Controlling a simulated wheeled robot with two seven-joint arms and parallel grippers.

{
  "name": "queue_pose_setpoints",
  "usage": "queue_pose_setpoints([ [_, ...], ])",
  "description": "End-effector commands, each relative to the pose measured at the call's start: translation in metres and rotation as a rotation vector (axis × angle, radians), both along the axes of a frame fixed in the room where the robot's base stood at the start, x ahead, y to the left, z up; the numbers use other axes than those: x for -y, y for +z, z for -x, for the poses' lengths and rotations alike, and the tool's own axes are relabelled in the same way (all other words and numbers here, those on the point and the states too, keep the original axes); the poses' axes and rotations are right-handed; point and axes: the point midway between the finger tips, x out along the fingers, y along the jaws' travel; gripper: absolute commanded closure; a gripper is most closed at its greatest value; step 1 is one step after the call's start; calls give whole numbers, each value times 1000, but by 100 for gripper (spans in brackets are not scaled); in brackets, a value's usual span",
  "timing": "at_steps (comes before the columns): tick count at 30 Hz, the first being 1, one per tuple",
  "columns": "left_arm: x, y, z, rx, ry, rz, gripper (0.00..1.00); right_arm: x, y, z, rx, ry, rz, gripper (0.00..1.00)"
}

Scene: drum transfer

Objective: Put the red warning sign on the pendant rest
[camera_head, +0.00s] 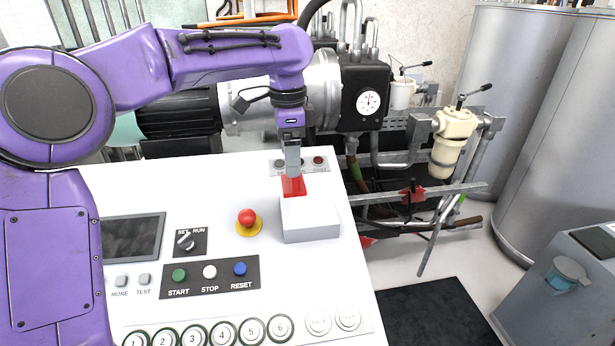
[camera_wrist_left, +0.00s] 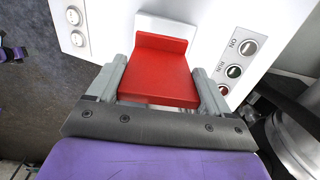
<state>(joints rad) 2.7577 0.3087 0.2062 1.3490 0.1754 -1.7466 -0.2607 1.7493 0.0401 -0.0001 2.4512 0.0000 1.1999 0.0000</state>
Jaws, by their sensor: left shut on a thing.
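The red warning sign (camera_head: 293,187) is at the far side of the white raised block on the console, which looks like the pendant rest (camera_head: 312,222). My left gripper (camera_head: 292,168) points down from above and is shut on the sign. In the left wrist view the red sign (camera_wrist_left: 162,78) sits between the two grey fingers (camera_wrist_left: 160,88), with a raised red edge at its far end. The white block (camera_wrist_left: 166,27) shows just beyond that edge. I cannot tell whether sign and block touch. My right gripper is not in view.
The white console (camera_head: 130,190) carries a red emergency button (camera_head: 247,218), a selector switch (camera_head: 186,241), a screen (camera_head: 134,238) and several buttons. A small indicator panel (camera_head: 318,162) lies behind the sign. Pipes and a gauge (camera_head: 368,102) stand beyond the console's far edge.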

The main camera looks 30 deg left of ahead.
Motion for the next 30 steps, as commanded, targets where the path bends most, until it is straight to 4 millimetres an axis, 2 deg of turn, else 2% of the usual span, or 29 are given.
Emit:
queue_pose_setpoints([
  [2, 11, -15, -10, -9, -2, -2, 51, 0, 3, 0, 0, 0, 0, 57],
  [8, 29, -40, -21, -14, -4, -2, 51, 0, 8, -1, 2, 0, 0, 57],
  [12, 27, -64, -22, -13, -1, 0, 51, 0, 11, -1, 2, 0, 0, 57],
  [24, 27, -72, -21, -11, -2, -2, 51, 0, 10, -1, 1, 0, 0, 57],
  [25, 27, -72, -21, -11, -2, -2, 17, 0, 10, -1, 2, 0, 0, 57],
  [26, 27, -72, -21, -11, -2, -1, 8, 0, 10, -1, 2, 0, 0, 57],
  [27, 27, -72, -21, -11, -2, -1, 0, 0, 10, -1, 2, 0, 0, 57],
  [30, 27, -72, -21, -11, -2, -1, 0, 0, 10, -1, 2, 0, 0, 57],
])
